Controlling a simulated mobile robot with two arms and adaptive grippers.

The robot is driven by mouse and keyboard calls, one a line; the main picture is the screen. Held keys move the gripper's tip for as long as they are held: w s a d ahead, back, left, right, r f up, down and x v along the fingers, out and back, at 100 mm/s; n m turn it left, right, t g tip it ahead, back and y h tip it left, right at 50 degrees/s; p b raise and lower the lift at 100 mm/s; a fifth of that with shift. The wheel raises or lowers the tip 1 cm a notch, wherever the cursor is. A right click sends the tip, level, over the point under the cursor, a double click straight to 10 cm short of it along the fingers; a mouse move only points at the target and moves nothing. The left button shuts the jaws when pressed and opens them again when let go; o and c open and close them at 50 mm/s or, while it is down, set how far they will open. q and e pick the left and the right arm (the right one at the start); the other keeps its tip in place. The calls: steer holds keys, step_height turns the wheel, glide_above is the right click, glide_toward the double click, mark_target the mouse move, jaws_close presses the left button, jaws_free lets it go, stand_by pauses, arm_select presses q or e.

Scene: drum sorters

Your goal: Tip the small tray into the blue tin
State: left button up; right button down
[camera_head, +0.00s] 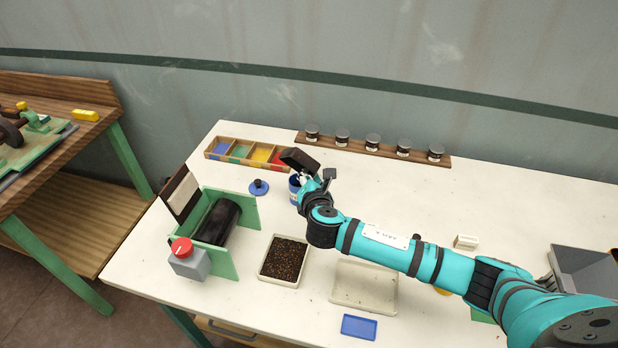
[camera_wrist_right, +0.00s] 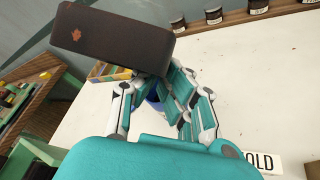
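A small dark brown tray (camera_head: 299,159) is held up, tilted, at the end of my right gripper (camera_head: 314,183). In the right wrist view the tray (camera_wrist_right: 115,38) fills the upper left, with a small orange mark on its face. My right gripper (camera_wrist_right: 153,78) appears shut on its lower edge. The blue tin (camera_head: 294,187) stands on the white table just below the tray, partly hidden by the gripper. Only a bit of blue shows between the fingers in the wrist view. The tray's inside and the tin's contents are hidden. My left gripper is not in view.
A green-sided drum sorter (camera_head: 232,262) with a red knob stands left. A divided colour box (camera_head: 213,155) and a jar rack (camera_head: 450,162) stand behind. A tray of brown grains (camera_head: 262,277) and a bare cream tray (camera_head: 362,286) are in front.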

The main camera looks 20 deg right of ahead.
steer(key=shift+s+a+f+n+t+h+b, duration=0.2)
steer(key=shift+n+t+b, duration=0.2)
steer(key=shift+b, duration=0.25)
steer(key=shift+s+a+f+n+t+h+b, duration=0.1)
steer(key=shift+n+t+h+b, duration=0.1)
steer(key=shift+n+t+b, duration=0.3)
stand_by(0.4)
steer(key=shift+p, duration=0.6)
stand_by(0.4)
